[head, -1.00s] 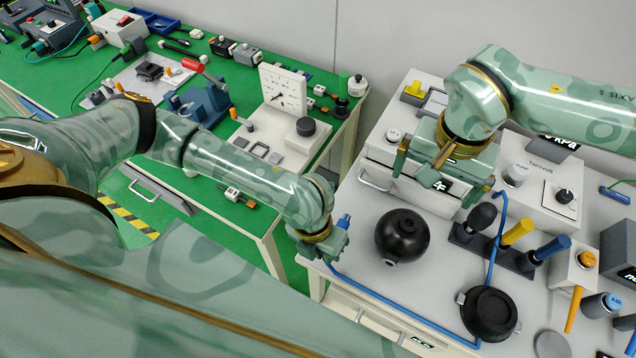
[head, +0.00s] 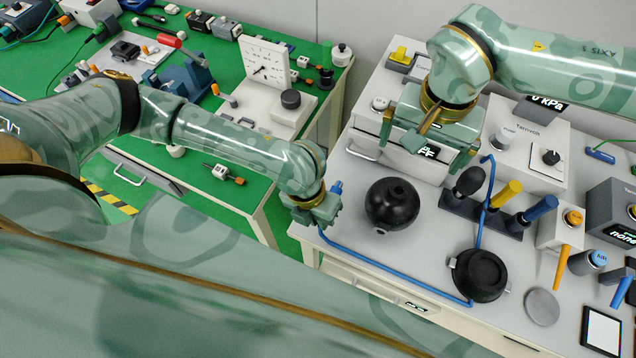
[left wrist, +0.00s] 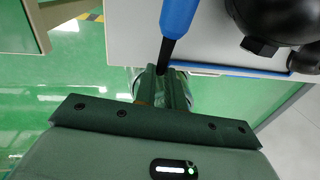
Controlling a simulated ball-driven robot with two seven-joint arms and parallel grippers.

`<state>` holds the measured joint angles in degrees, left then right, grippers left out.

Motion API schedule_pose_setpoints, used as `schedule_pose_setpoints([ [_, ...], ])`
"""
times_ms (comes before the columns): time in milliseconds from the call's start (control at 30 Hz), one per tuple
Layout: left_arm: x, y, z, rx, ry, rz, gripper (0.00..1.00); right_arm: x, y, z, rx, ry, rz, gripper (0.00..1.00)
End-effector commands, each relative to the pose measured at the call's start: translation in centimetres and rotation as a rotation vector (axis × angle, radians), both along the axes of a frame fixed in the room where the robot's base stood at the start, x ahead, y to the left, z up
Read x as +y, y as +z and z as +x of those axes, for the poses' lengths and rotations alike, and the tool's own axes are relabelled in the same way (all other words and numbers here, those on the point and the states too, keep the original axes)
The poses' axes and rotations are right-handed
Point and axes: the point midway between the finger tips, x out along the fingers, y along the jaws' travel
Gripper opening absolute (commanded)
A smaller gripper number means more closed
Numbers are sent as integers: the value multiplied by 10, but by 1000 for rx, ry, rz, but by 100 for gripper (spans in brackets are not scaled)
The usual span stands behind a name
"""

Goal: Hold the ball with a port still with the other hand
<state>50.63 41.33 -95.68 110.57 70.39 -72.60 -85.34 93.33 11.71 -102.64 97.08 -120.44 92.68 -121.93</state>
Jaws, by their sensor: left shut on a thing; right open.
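The ball with a port, a black sphere (head: 391,204), rests on the grey bench, with a dark opening on top. Part of it shows at the upper right of the left wrist view (left wrist: 285,14), with a dark nub on its side. My right gripper (head: 427,142) is open and empty, behind and a little right of the ball in the head view, apart from it. My left gripper (head: 326,207) is at the bench's left edge, left of the ball. It is shut on a blue tool (left wrist: 179,18) with a dark tip, also in the head view (head: 337,187).
A blue hose (head: 375,262) runs along the bench front to a round black device (head: 480,275). A dark rack (head: 485,213) with several coloured handles stands right of the ball. Grey instruments stand behind. A green-topped bench (head: 215,50) is at the left.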

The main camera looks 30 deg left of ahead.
Motion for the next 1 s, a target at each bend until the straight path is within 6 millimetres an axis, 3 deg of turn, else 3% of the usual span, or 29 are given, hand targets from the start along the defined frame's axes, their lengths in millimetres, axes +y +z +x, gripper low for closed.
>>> schedule_pose_setpoints([
  [1000,0,-32,0,0,-1,0,0,0,-21,1,8,0,0,100],
])
